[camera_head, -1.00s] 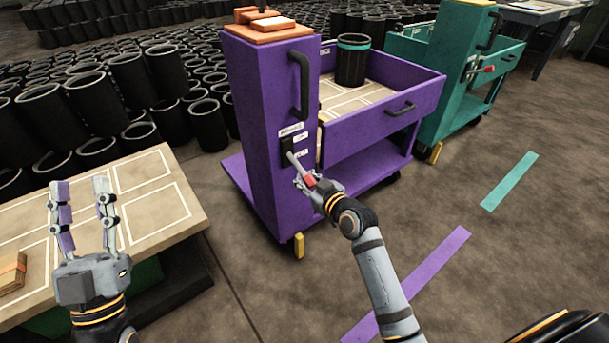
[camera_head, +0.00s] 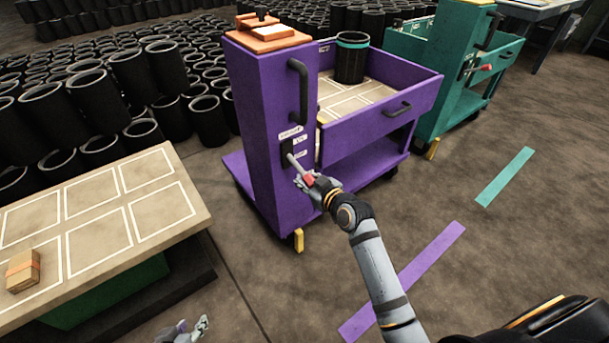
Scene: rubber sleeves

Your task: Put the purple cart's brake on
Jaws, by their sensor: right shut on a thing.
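The purple cart (camera_head: 268,130) stands upright in the middle of the view. On its tall front post is a dark brake plate (camera_head: 287,152) with small white labels, too small to read. A grey brake lever (camera_head: 297,166) slants down and right from the plate to a red grip (camera_head: 309,180). My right gripper (camera_head: 312,183) is shut on the lever at its red grip, and its fingers hide part of it. My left gripper (camera_head: 188,328) shows only its fingertips at the bottom edge, away from the cart; its opening is unclear.
A table with white outlined squares (camera_head: 120,218) and a small wrapped block (camera_head: 23,270) is at left. A teal cart (camera_head: 456,75) stands behind at right. Black sleeves (camera_head: 210,122) crowd the back left. Purple (camera_head: 405,280) and teal (camera_head: 506,176) strips mark the open floor.

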